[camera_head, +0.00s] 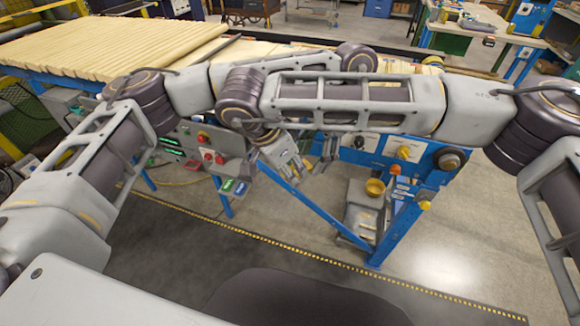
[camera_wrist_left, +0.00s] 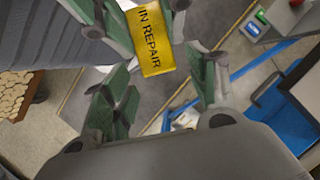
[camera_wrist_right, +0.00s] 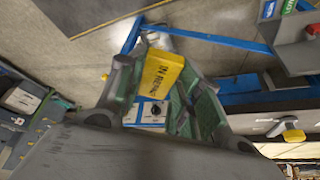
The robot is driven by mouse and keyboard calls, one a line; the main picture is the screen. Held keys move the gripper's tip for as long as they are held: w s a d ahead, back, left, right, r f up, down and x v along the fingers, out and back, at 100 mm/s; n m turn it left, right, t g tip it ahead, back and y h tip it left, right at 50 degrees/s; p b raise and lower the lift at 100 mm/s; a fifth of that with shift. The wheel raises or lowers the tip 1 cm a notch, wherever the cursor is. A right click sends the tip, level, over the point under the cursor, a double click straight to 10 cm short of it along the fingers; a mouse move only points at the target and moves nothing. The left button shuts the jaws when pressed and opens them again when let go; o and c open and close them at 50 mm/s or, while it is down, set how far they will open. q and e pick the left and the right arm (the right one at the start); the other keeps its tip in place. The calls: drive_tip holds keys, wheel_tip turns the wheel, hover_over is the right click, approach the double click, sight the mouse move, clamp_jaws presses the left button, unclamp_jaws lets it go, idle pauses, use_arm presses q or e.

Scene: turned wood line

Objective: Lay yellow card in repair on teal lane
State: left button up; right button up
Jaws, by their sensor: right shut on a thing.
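The yellow card with "IN REPAIR" lettering (camera_wrist_left: 151,42) is held between the green-padded fingers of my right gripper (camera_wrist_right: 157,72). It also shows between those fingers in the right wrist view (camera_wrist_right: 162,72). In the left wrist view my left gripper (camera_wrist_left: 163,68) has its fingers spread, with the card just beyond their tips and nothing gripped. In the head view my crossing arms hide the card. A green label (camera_head: 242,188) and a blue label (camera_head: 228,184) sit on a small tray below the grey control console; I cannot tell which surface is the teal lane.
The grey console (camera_head: 212,150) with red knobs stands by the blue frame. Wooden pieces (camera_head: 110,48) lie on the conveyor behind. The floor in front is clear.

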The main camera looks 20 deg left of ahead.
use_arm(q)
drive_tip(key=shift+r, duration=0.1)
idle(0.3)
drive_tip(key=v, duration=1.1)
drive_tip(key=shift+w+r, duration=0.2)
drive_tip(key=shift+r, duration=0.1)
drive_tip(key=shift+d, duration=0.15)
idle(0.5)
